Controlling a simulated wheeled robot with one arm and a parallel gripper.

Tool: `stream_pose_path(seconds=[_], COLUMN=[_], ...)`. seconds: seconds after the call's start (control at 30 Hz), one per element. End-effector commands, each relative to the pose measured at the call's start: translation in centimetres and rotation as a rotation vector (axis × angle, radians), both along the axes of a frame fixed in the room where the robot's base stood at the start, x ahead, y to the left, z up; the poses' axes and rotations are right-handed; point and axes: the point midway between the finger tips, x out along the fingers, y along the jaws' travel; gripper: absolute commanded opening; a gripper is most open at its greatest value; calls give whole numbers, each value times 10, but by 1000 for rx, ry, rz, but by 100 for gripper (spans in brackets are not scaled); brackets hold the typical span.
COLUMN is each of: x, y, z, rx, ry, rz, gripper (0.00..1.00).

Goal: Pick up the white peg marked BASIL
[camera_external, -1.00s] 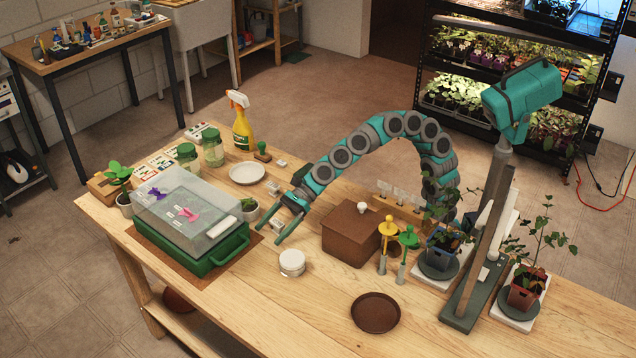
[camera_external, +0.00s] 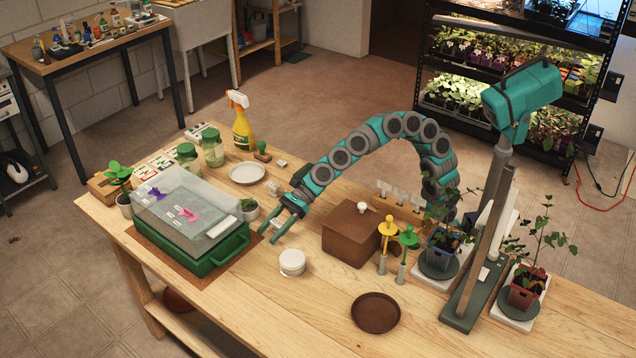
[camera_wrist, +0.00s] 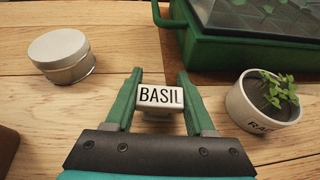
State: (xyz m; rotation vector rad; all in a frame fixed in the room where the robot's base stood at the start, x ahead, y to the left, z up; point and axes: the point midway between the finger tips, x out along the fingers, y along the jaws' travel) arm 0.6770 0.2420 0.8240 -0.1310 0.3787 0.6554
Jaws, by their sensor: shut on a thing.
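The white peg marked BASIL (camera_wrist: 160,97) is between the two green fingers of my gripper (camera_wrist: 160,74) in the wrist view, its label facing the camera. The fingers are shut on it from the left and right. In the external view my gripper (camera_external: 267,234) reaches down over the table between the green tray and the brown box. The peg is small and partly hidden by the fingers there. I cannot tell whether its underside touches the wood.
The green tray (camera_wrist: 255,53) with a clear lid is close ahead. A labelled white pot (camera_wrist: 238,104) with a seedling stands to the right, a round white tin (camera_wrist: 62,53) to the left. A brown box (camera_external: 347,243) and brown saucer (camera_external: 376,312) stand farther right in the external view.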

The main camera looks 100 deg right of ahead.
Motion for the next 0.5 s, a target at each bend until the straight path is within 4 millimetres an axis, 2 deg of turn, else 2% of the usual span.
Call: stream_pose_path(seconds=[0.33, 0.5], x=[0, 1], y=[0, -1], z=[1, 9], rx=[0, 0], ry=[0, -3], rz=[0, -2], gripper=[0, 0])
